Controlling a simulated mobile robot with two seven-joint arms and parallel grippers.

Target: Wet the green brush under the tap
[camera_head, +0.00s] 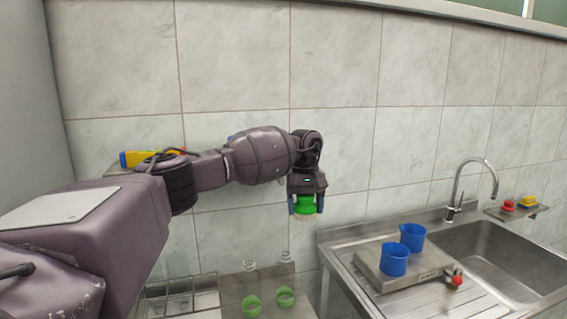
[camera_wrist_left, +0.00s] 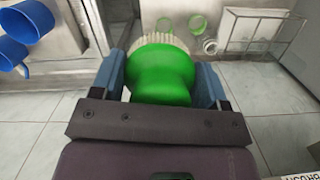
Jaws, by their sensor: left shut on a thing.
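The green brush (camera_head: 306,204) is held in my left gripper (camera_head: 306,206), in the air in front of the tiled wall, left of the sink counter. In the left wrist view the green brush (camera_wrist_left: 160,72) sits between the two blue fingers of my left gripper (camera_wrist_left: 162,82), its pale bristles pointing away from the gripper. The tap (camera_head: 468,182) is a curved metal spout at the back of the sink (camera_head: 480,250), well to the right of the brush. Whether water runs cannot be made out. My right gripper is not in view.
Two blue cups (camera_head: 394,259) stand on a metal box (camera_head: 372,268) with a red knob (camera_head: 457,281) on the drainboard. Red and yellow items (camera_head: 508,206) lie on a shelf right of the tap. Green rings (camera_head: 252,305) and a wire rack (camera_head: 180,303) are below left.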

